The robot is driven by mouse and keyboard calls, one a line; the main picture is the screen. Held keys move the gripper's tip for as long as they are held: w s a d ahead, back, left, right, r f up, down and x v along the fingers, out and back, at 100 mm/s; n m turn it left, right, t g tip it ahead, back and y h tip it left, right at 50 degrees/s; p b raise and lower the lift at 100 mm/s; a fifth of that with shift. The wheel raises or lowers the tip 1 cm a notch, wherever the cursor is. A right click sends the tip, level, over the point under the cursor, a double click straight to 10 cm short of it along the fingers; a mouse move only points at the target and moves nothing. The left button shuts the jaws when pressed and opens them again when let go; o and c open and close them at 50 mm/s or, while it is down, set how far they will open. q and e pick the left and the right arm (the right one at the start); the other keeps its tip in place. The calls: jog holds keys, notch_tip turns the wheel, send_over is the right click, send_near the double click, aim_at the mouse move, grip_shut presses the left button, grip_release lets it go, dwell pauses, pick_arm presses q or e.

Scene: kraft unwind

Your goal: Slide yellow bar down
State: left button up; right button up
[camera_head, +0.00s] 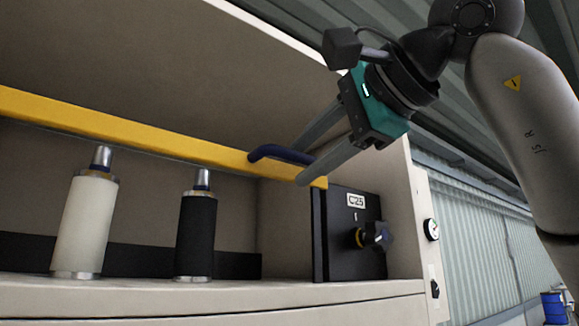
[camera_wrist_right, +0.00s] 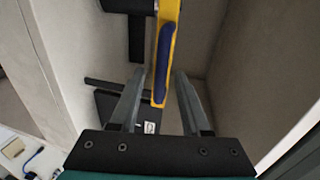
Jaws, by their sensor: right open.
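The yellow bar (camera_head: 120,125) runs across the front of the cabinet, above two rollers, and ends at the right near a black box. A dark blue handle (camera_head: 280,154) sits on the bar near its right end. My right gripper (camera_head: 278,172) is open at this handle. In the right wrist view the bar's end (camera_wrist_right: 159,95) and the blue handle (camera_wrist_right: 163,58) show between the two spread fingers (camera_wrist_right: 158,82), with a gap on each side. My left gripper is not in view.
A white roller (camera_head: 85,222) and a black roller (camera_head: 195,235) stand on the cabinet shelf (camera_head: 150,293) below the bar. The black box (camera_head: 335,265), labelled C25, carries a dark knob (camera_head: 377,237). A gauge (camera_head: 431,229) is on the cabinet's right side. A blue barrel (camera_head: 555,307) stands far right.

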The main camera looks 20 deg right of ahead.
jog(key=shift+x, duration=2.2)
jog(key=shift+c, duration=0.2)
grip_shut()
